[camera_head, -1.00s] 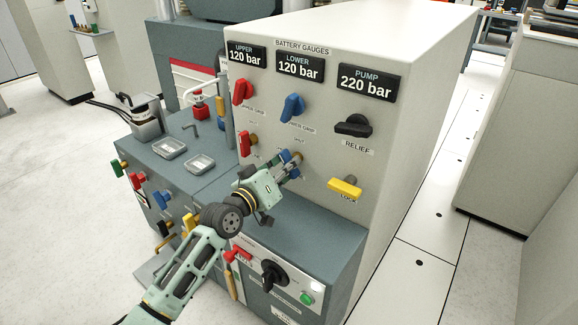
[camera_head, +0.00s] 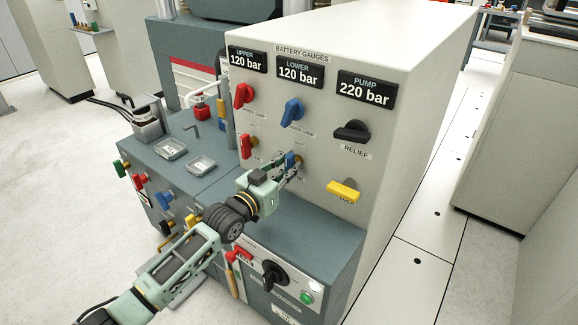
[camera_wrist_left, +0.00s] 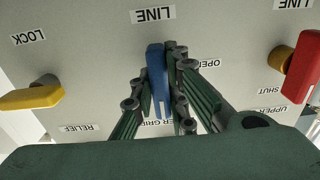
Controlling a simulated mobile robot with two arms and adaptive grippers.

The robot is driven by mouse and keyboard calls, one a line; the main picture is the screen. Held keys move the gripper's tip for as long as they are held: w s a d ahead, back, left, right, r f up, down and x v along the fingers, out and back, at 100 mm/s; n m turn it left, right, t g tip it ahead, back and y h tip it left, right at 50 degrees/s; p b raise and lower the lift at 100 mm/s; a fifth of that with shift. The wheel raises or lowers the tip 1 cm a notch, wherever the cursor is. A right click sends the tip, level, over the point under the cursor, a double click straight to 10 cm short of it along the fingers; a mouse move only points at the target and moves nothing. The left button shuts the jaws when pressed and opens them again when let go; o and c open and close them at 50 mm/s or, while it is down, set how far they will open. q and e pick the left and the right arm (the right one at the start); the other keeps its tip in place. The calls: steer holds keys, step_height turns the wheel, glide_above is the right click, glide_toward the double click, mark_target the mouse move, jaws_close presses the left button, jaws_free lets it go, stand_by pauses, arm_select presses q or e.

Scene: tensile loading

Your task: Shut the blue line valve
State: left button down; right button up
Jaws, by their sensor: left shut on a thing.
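The blue line valve handle (camera_head: 290,159) is on the lower middle of the grey gauge panel. My left gripper (camera_head: 292,167) reaches it from the lower left and is shut on it, with the fingers on both sides of the lever. In the left wrist view, the blue lever (camera_wrist_left: 156,80) stands upright in the picture between the dark green fingers (camera_wrist_left: 158,100), just below a LINE label. The fingers partly hide its lower end and nearby lettering. My right gripper is not in view.
A red valve (camera_head: 246,146) is left of the blue one, and the yellow LOCK lever (camera_head: 344,190) is to its right. Above are another red lever (camera_head: 243,95), another blue lever (camera_head: 292,112) and the black RELIEF knob (camera_head: 352,131). A grey cabinet top (camera_head: 313,237) lies below.

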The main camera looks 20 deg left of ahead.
arm_select(q)
steer(key=shift+f, duration=0.1)
stand_by(0.3)
steer(key=c, duration=1.7)
jaws_free()
steer(key=v, duration=1.2)
